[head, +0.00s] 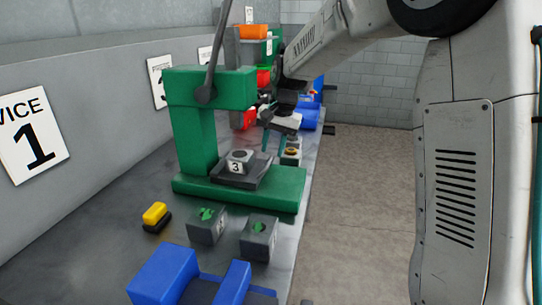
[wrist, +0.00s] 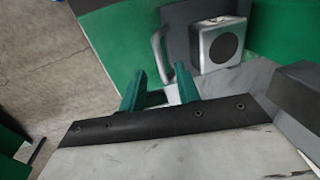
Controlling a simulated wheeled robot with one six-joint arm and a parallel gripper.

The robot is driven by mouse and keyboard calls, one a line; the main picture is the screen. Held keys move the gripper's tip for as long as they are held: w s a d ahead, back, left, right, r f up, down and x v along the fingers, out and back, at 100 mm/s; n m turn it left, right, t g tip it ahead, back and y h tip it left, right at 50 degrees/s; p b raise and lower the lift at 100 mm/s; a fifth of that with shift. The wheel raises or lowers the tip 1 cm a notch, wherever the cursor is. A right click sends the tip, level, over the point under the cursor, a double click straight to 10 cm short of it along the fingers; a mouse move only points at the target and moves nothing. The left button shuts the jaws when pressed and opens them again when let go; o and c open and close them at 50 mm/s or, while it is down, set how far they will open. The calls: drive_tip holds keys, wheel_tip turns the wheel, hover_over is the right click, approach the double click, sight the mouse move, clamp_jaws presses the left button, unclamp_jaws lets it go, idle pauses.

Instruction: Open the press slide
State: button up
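The green press (head: 186,135) stands on the bench with its grey lever raised. Its dark slide (head: 258,178) sits low at the front and bears a grey block (head: 238,163) marked 3. In the wrist view, the dark slide (wrist: 178,42) has a pale bar handle (wrist: 157,48) beside the silver block (wrist: 220,45) with a round dark recess. My gripper (wrist: 160,72) is open, its teal fingers apart with the handle lying across the gap between the tips. Contact cannot be told. In the head view my gripper (head: 273,147) is just right of the press slide.
Two grey blocks with green tops (head: 207,225) (head: 259,238), a yellow and black item (head: 156,216) and a blue vice (head: 165,275) are nearer on the bench. Small grey boxes (head: 291,152) and coloured bins (head: 252,32) lie beyond. The floor (head: 365,185) to the right is clear.

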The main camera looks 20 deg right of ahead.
sight(270, 162)
drive_tip(key=shift+w+a+f, duration=0.1)
drive_tip(key=shift+a+f, duration=0.05)
drive_tip(key=shift+f, duration=0.7)
drive_tip(key=shift+w+a+f, duration=0.1)
drive_tip(key=shift+f, duration=0.7)
clamp_jaws()
drive_tip(key=shift+s, duration=0.1)
drive_tip(key=s+d, duration=0.9)
drive_tip(key=d, duration=0.4)
drive_tip(key=shift+d, duration=0.25)
unclamp_jaws()
